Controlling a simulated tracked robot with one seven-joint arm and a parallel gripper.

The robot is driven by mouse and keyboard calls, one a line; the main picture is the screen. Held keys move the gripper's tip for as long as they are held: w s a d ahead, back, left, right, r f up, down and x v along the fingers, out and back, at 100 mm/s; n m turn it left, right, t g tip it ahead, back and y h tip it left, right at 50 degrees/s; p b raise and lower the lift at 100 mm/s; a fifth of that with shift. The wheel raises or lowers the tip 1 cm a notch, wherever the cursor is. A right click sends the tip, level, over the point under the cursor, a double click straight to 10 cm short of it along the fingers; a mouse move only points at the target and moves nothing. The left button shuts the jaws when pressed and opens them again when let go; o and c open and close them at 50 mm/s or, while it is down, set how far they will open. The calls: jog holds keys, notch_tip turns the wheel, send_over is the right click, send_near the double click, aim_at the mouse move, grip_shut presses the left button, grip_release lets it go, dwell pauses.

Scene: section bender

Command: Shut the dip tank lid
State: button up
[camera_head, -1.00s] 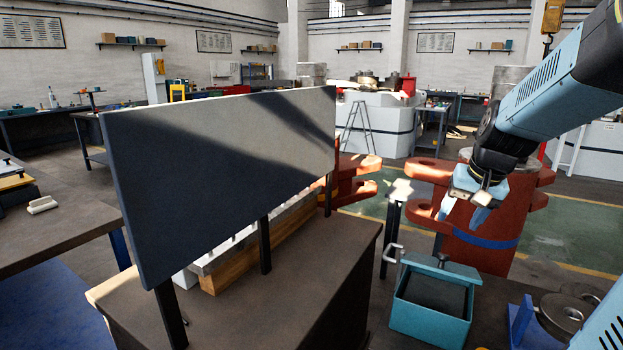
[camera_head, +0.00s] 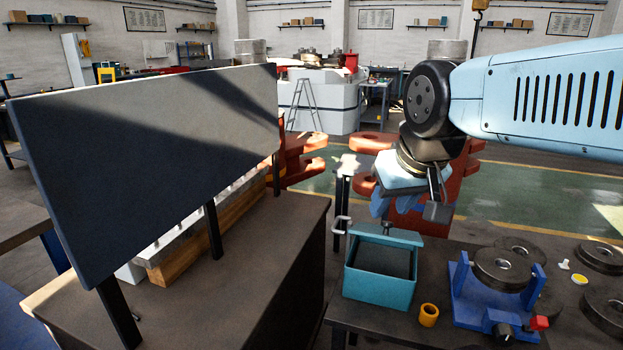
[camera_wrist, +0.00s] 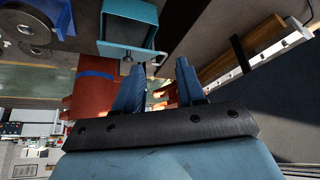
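The dip tank (camera_head: 378,289) is a teal open-topped box on the dark bench, with a dark inside. Its teal lid (camera_head: 390,236) stands raised along the back edge, so the tank is open. A pale bent handle (camera_head: 340,225) shows at its left rear. My gripper (camera_head: 394,206) hangs above and behind the lid, apart from it. In the wrist view my gripper (camera_wrist: 159,76) has its two blue fingers spread with nothing between them. The tank (camera_wrist: 131,12) shows there at the top, beyond the fingertips.
A large grey panel (camera_head: 150,150) on black posts stands at left. An orange ring (camera_head: 428,315) and a blue fixture with a dark roller (camera_head: 502,268) lie right of the tank. Red machine parts (camera_head: 300,160) are behind. Open floor lies farther back.

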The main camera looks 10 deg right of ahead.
jog(key=shift+w+r, duration=0.1)
jog(key=shift+w, duration=0.1)
jog(key=shift+c, duration=0.8)
jog(key=shift+m+g, duration=0.6)
jog(key=shift+m, duration=0.3)
jog(key=w, duration=0.2)
jog(key=w+d, duration=0.1)
jog(key=w, duration=0.1)
jog(key=w+d+r, duration=0.1)
jog(key=w, duration=0.1)
jog(key=shift+d+r, duration=0.1)
jog(key=shift+d, duration=0.1)
grip_shut()
jog(key=m+g, duration=0.4)
jog(key=m, duration=0.1)
send_over(387, 227)
jog(key=w+d, duration=0.1)
jog(key=w, duration=0.2)
jog(key=shift+h, duration=0.3)
jog(key=f, duration=1.6)
jog(key=shift+s+d+f, duration=0.1)
jog(key=shift+s+f, duration=0.15)
jog(key=shift+f, duration=0.15)
jog(key=shift+s+f, duration=0.25)
jog(key=shift+f, duration=0.4)
